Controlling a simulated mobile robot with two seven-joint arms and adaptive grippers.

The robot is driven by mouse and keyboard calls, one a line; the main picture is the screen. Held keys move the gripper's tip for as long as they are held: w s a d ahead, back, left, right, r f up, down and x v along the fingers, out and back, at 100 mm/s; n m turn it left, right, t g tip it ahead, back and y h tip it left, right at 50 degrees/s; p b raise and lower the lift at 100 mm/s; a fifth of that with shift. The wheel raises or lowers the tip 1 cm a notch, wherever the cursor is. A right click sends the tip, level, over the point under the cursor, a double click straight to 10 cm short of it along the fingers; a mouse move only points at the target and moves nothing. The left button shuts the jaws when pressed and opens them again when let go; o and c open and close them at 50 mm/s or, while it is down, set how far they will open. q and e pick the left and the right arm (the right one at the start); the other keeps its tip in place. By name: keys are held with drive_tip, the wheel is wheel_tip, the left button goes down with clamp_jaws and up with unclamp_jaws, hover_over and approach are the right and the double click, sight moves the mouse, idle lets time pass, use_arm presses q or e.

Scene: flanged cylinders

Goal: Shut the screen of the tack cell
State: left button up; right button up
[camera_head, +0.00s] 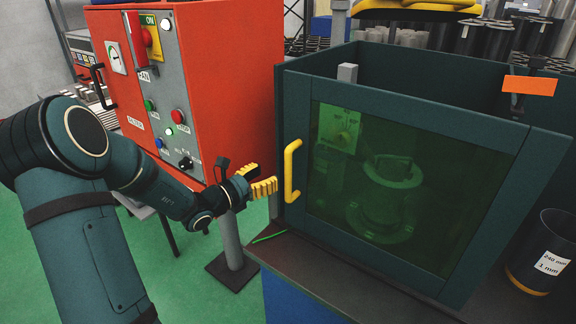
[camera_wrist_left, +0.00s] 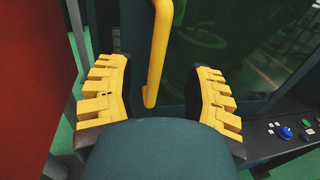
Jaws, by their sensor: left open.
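The screen (camera_head: 320,225) of the tack cell is a dark teal frame with a green tinted window (camera_head: 410,190). It stands across the front of the cell; I cannot tell whether it is fully shut. A yellow vertical handle (camera_head: 291,170) is on its left edge. A flanged cylinder (camera_head: 378,215) shows dimly behind the window. My left gripper (camera_head: 263,184) is open, with yellow ribbed fingers, just left of the handle in the head view. In the left wrist view the handle (camera_wrist_left: 159,45) lies between the two spread fingers of the left gripper (camera_wrist_left: 160,72). My right gripper is out of view.
A red cabinet (camera_head: 225,60) with buttons stands left of the cell. A grey post (camera_head: 231,243) stands on the green floor below my gripper. A green stick (camera_head: 268,237) lies on the bench edge. A dark labelled bin (camera_head: 535,262) is at right; an orange tag (camera_head: 528,86) is above.

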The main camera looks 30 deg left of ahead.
sight(288, 163)
use_arm(q)
drive_tip(key=x, duration=0.8)
drive_tip(key=shift+w+b, duration=0.35)
clamp_jaws()
drive_tip(key=shift+a, duration=0.1)
